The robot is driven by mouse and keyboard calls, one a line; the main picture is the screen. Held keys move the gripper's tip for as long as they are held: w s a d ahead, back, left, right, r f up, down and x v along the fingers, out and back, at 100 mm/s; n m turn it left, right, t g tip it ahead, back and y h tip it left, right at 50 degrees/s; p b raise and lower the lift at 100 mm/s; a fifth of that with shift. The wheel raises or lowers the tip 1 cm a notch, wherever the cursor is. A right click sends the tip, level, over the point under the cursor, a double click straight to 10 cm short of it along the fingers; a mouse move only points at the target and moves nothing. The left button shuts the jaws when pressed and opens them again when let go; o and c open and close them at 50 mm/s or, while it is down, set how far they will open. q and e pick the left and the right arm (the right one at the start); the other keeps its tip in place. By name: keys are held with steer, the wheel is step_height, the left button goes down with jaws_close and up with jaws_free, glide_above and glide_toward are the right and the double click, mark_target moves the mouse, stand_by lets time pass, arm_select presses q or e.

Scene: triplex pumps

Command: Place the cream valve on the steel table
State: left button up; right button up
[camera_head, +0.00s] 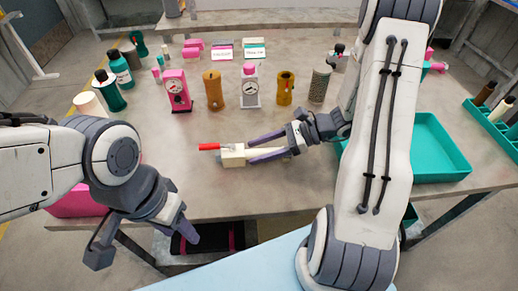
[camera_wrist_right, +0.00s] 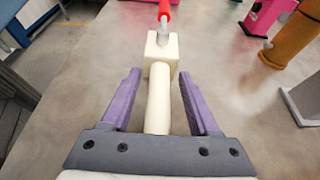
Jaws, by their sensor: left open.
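The cream valve (camera_head: 233,158) lies on its side on the steel table (camera_head: 200,200), near the middle front, with its red handle (camera_head: 210,147) pointing left. In the right wrist view the valve (camera_wrist_right: 160,90) has a square block and a round stem running back between my fingers. My right gripper (camera_head: 262,147) is open, low over the table, with one finger on each side of the valve and narrow gaps visible; its fingers also show in the right wrist view (camera_wrist_right: 160,92). My left gripper (camera_head: 143,245) is open and empty in front of the table's front edge.
Pink, brown, grey and yellow pump bodies (camera_head: 213,90) stand in a row behind the valve. Green bottles (camera_head: 108,92) stand at the left. A teal tray (camera_head: 440,150) is at the right, a pink bin (camera_head: 75,203) at the left front. Table around the valve is clear.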

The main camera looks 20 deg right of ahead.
steer(key=shift+d+r, duration=0.1)
steer(key=shift+r, duration=0.15)
steer(key=v, duration=1.1)
steer(key=shift+s+d+r+p, duration=0.1)
steer(key=shift+d+p, duration=0.2)
steer(key=shift+p, duration=0.1)
steer(key=a+n+g, duration=0.1)
steer(key=a, duration=0.1)
steer(key=a+n+g+h, duration=0.1)
steer(key=a+n, duration=0.1)
steer(key=s+a+r+n+g, duration=0.1)
steer(key=a+g, duration=0.1)
steer(key=a, duration=0.1)
steer(key=shift+n, duration=0.4)
steer(key=s+a+r+n+h, duration=0.3)
steer(key=s+a+n+h, duration=0.8)
steer(key=n, duration=1.2)
steer(key=shift+s+a+n, duration=0.4)
steer(key=shift+s+a, duration=1.1)
steer(key=shift+a, duration=1.1)
steer(key=shift+r, duration=0.15)
